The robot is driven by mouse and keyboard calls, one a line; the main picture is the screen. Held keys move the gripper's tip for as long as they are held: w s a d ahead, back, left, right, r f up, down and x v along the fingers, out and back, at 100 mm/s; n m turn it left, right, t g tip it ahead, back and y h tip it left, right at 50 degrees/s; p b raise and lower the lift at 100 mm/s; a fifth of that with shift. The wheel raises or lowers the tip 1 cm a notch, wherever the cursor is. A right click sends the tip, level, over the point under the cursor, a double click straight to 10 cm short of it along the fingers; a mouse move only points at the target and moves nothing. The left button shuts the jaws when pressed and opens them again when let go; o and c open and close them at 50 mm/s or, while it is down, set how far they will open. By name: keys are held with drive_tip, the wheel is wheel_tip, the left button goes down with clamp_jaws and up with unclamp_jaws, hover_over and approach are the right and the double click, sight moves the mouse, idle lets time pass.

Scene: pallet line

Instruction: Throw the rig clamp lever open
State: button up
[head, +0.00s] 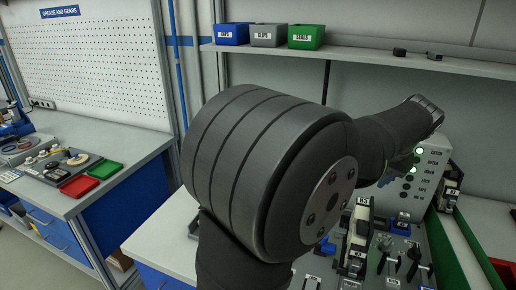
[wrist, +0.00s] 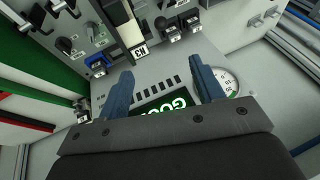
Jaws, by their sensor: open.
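My gripper (wrist: 162,88) is open and empty in the wrist view, its two blue fingers apart over the rig panel (wrist: 150,70). A green-lit display (wrist: 165,105) shows between the fingers. A long cream and black part (wrist: 122,25) with a label stands on the rig beyond the fingertips, apart from them. It seems to be the labelled upright part (head: 358,235) in the head view. Several small levers and knobs sit around it, and I cannot tell for sure which is the clamp lever. My arm hides much of the rig in the head view.
A grey box with green lights (head: 428,165) stands at the rig's back. A round gauge (wrist: 224,82) lies by the right finger. Green rails (head: 462,245) run along the right. A shelf (head: 400,60) with blue, grey and green bins crosses above. A side bench (head: 125,155) stands left.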

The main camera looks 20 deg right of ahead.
drive_tip(key=shift+f, duration=0.1)
drive_tip(key=c, duration=0.7)
drive_tip(key=shift+w+d+f+m, duration=0.1)
drive_tip(key=shift+w+f+m, duration=0.15)
drive_tip(key=shift+m, duration=0.15)
drive_tip(key=c, duration=0.4)
drive_tip(key=w+f+m+g, duration=0.1)
drive_tip(key=f+m, duration=0.1)
drive_tip(key=m, duration=0.2)
drive_tip(key=w+d+f+m+g, duration=0.1)
drive_tip(key=w+f+m, duration=0.1)
drive_tip(key=m, duration=0.2)
drive_tip(key=w+d+f+m+g, duration=0.1)
drive_tip(key=f+m, duration=0.1)
drive_tip(key=m, duration=0.2)
drive_tip(key=shift+w+d+f+y, duration=0.1)
drive_tip(key=shift+w+d+y, duration=0.15)
drive_tip(key=shift+w+y, duration=0.15)
clamp_jaws()
wheel_tip(320, 180, down, 11)
drive_tip(key=w+m+g, duration=0.1)
drive_tip(key=m, duration=0.1)
drive_tip(key=shift+w+d+m, duration=0.2)
drive_tip(key=shift+w+m, duration=0.1)
drive_tip(key=shift+m, duration=0.1)
